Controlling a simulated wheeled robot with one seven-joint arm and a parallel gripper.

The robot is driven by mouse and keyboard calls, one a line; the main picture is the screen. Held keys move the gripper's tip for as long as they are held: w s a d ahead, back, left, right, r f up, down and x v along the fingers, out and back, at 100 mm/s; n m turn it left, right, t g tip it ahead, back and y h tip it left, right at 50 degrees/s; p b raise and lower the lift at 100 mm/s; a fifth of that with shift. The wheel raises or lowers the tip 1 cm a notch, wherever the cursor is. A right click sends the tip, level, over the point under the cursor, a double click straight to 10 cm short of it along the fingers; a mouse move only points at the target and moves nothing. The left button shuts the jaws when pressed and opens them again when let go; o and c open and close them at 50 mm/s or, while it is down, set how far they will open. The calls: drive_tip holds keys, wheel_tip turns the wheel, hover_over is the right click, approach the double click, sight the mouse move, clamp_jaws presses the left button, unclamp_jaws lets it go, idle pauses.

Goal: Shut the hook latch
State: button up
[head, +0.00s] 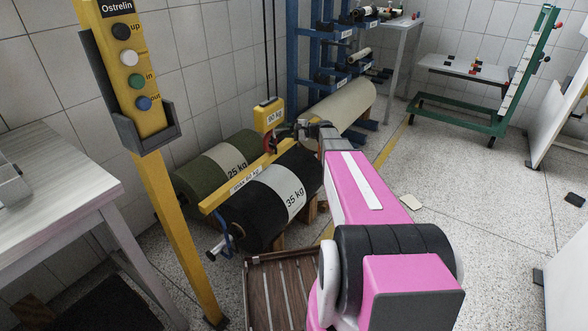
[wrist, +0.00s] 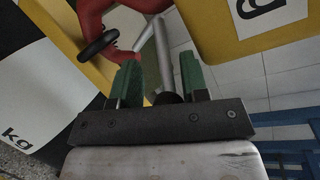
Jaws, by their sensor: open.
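The red hook (wrist: 92,18) hangs under the yellow hoist block (head: 269,116) and fills the top left of the wrist view. A dark ring (wrist: 98,43) sits in the hook's curve. A thin grey metal piece (wrist: 162,52), seemingly the latch, runs down from the hook between my green fingers; whether it touches the hook tip is unclear. My gripper (wrist: 160,72) is open, with one finger on each side of the grey piece. In the head view my gripper (head: 298,130) is just right of the hook, small and partly hidden by my arm.
A yellow beam (head: 238,181) lies below the hook, over a black 35 kg roll (head: 268,205). A green 25 kg roll (head: 215,168) lies behind. A yellow control post (head: 170,220) stands left, and a blue rack (head: 305,55) stands behind. Open floor (head: 480,210) lies right.

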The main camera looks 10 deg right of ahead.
drive_tip(key=s+d+f+m+y, duration=0.2)
drive_tip(key=s+d+m, duration=0.35)
drive_tip(key=d, duration=0.35)
drive_tip(key=s+a+f+n+g+h, duration=0.5)
drive_tip(key=s+a+n, duration=0.1)
drive_tip(key=s+a, duration=0.35)
drive_tip(key=s+f+n+g+h, duration=0.2)
drive_tip(key=s+n+h, duration=0.5)
drive_tip(key=s, duration=0.7)
drive_tip(key=shift+s+a+f+h, duration=0.25)
drive_tip(key=shift+a+f+h, duration=0.15)
drive_tip(key=shift+h, duration=0.3)
drive_tip(key=shift+n, duration=0.25)
